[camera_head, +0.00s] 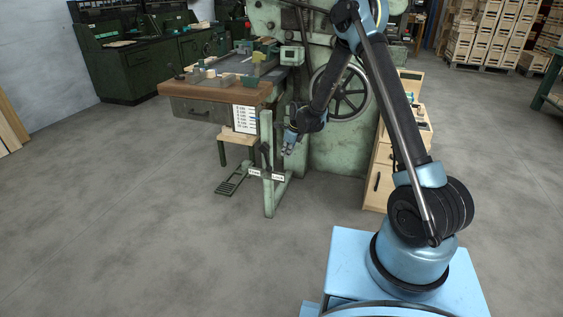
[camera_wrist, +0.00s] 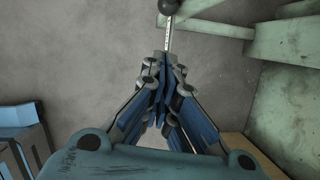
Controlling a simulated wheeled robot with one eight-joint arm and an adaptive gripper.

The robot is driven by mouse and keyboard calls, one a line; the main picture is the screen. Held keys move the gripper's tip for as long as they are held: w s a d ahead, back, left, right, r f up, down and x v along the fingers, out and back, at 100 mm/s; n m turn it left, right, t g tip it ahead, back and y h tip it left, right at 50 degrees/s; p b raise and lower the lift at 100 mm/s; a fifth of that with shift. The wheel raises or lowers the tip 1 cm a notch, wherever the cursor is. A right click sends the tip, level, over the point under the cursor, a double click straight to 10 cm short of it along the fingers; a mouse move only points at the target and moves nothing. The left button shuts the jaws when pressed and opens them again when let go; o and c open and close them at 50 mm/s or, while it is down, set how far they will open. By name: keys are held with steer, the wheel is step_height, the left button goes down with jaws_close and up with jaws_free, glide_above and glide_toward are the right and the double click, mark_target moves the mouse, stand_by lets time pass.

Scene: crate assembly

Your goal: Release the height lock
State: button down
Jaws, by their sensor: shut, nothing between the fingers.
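My gripper (camera_head: 288,151) is shut and empty, beside the green post under the machine's table. It also shows in the wrist view (camera_wrist: 165,60), with its fingertips together. A dark lever (camera_head: 266,156) stands on the green post (camera_head: 268,197), just left of the gripper in the head view, between two small white labels (camera_head: 267,174) too small to read. In the wrist view a black ball knob (camera_wrist: 168,6) lies ahead of the fingertips at the top edge. A pale strip with markings (camera_wrist: 168,36) lies between knob and fingertips. I cannot tell whether the fingertips touch the lever.
A wooden table (camera_head: 215,92) with small blocks overhangs the post from the left. A green machine with a handwheel (camera_head: 341,92) stands behind my arm. A wooden cabinet (camera_head: 378,175) is at the right. A foot pedal (camera_head: 231,182) lies at the left. The front floor is clear.

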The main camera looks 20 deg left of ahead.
mark_target(266, 158)
steer(key=a+x, duration=0.2)
steer(key=x, duration=1)
steer(key=shift+w+a+r, duration=0.25)
steer(key=shift+w+a, duration=0.1)
steer(key=shift+s+a, duration=0.1)
steer(key=shift+a, duration=0.1)
